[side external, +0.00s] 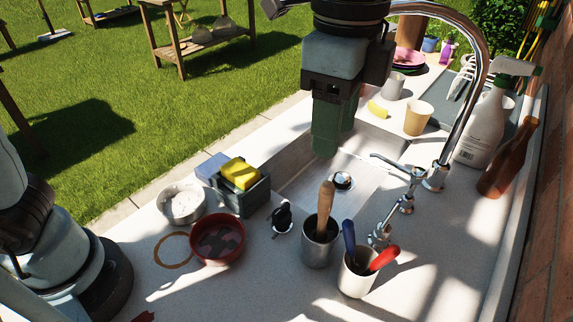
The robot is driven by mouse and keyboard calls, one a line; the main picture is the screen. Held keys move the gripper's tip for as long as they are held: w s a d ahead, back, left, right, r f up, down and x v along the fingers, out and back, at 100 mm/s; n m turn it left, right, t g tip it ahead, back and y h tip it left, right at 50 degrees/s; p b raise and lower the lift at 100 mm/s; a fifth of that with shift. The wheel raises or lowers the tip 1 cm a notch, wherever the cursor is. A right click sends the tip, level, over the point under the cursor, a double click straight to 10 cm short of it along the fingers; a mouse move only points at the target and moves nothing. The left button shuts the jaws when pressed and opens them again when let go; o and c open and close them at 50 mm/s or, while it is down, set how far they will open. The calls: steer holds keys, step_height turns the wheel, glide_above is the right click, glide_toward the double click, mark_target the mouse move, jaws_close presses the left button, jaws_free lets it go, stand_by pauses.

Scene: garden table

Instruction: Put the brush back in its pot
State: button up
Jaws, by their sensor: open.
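A wooden handle (325,208), which looks like the brush's, stands up out of a grey metal pot (320,250) on the counter; its lower end is hidden inside the pot. My gripper (325,150) points down over the sink, above and behind the handle in the picture. Its green fingers are seen nearly edge-on, so the gap between them is hard to see. The gripper is open, with nothing visible in it and apart from the handle.
A white cup (356,282) with blue and red handles stands beside the pot. A chrome tap (436,175) arches on the right. A red bowl (218,240), a white bowl (182,203) and a dark caddy (240,197) with a yellow sponge stand left. A spray bottle (483,130) stands at right.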

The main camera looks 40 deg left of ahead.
steer(key=a+f+n+t, duration=0.2)
steer(key=a+n, duration=0.3)
steer(key=a, duration=0.3)
steer(key=s+a+f+n+t, duration=0.1)
steer(key=a+f+n+t, duration=0.2)
steer(key=a, duration=0.6)
steer(key=s+a+f+n+t, duration=0.1)
steer(key=a+f+n+t, duration=0.1)
steer(key=a+f+n, duration=0.4)
steer(key=shift+s+a+f+n, duration=0.25)
steer(key=shift+a+n, duration=0.65)
steer(key=shift+a, duration=0.3)
